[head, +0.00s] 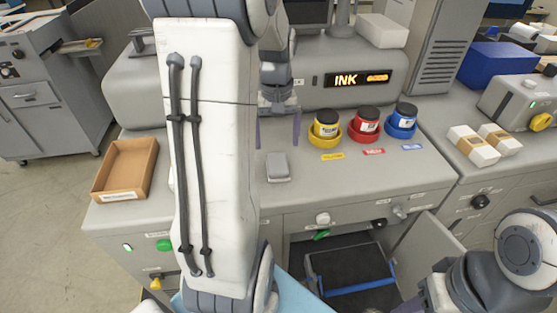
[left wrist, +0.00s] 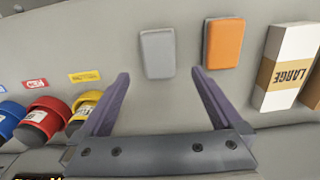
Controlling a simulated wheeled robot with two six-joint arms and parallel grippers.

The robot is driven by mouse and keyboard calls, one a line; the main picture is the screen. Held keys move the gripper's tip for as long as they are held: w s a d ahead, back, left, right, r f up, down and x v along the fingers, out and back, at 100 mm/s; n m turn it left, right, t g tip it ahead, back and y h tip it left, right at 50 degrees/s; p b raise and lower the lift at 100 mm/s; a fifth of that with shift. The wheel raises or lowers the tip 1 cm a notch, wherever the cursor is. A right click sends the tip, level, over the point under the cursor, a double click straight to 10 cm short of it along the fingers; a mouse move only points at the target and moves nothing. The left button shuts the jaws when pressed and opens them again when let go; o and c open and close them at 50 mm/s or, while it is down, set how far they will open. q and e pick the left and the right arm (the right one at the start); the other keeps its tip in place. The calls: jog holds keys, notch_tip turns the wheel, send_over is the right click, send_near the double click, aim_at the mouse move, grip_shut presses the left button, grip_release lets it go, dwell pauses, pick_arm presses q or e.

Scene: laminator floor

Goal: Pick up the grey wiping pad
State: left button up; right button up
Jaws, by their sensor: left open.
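The grey wiping pad (head: 278,167) lies flat on the grey counter, left of the ink jars in the head view. It also shows in the left wrist view (left wrist: 157,54), just beyond the fingertips and between their lines. My left gripper (head: 278,143) is open and empty above the counter, behind the pad in the head view; its two purple fingers show in the left wrist view (left wrist: 160,78). An orange pad (left wrist: 223,43) lies beside the grey one in the left wrist view; my arm hides it in the head view. My right gripper is not in view.
Yellow (head: 326,125), red (head: 365,124) and blue (head: 402,121) ink jars stand in coloured rings right of the pad. A cardboard tray (head: 150,170) sits at the counter's left. A white box marked LARGE (left wrist: 285,65) lies near the orange pad. An open compartment (head: 345,275) is below.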

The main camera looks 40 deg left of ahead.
aim_at(278, 162)
pick_arm(q)
notch_tip(278, 162, down, 3)
jog(key=shift+f, duration=0.1)
notch_tip(278, 162, down, 4)
jog(key=shift+d+p, duration=0.1)
jog(key=shift+p, duration=1.1)
jog(key=shift+f, duration=0.65)
jog(key=c, duration=1.4)
